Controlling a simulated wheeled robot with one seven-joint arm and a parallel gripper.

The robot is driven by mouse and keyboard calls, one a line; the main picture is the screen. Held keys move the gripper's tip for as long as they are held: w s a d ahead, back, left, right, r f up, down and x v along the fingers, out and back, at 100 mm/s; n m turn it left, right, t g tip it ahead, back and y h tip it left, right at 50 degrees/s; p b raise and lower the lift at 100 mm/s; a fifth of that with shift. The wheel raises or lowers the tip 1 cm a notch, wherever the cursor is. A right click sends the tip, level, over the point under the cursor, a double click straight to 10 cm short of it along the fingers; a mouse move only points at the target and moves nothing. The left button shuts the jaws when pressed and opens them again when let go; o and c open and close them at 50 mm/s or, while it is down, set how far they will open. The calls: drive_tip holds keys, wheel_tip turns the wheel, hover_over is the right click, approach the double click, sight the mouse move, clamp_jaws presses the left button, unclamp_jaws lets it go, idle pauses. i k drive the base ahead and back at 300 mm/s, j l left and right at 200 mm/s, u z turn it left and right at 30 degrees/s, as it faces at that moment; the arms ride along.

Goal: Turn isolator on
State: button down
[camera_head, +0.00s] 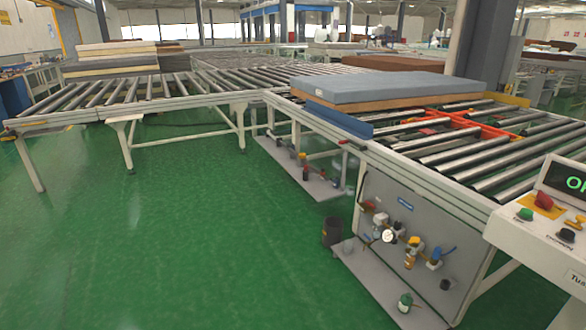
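A white control box (545,235) stands at the right edge, partly cut off by the frame. On its top are a red switch (543,201) on a yellow base, a green button (525,214) and a yellow knob (576,222). The red switch looks like an isolator, but its position is too small to read. A dark display (567,176) behind them shows green characters, partly cut off. My gripper is not in view.
A roller conveyor (415,170) runs from the right to the back left, with a blue-grey mattress (385,88) on it. A grey panel (400,225) with a gauge and valves (412,250) is below. Green floor (190,230) is clear at left and centre.

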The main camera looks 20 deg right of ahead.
sight(544, 200)
drive_tip(key=z, duration=1.75)
drive_tip(key=k+j+z, duration=0.2)
drive_tip(key=k+j, duration=0.25)
drive_tip(key=k+j+z, duration=0.25)
drive_tip(key=k, duration=0.35)
drive_tip(key=i+j, duration=0.1)
drive_tip(key=i, duration=0.9)
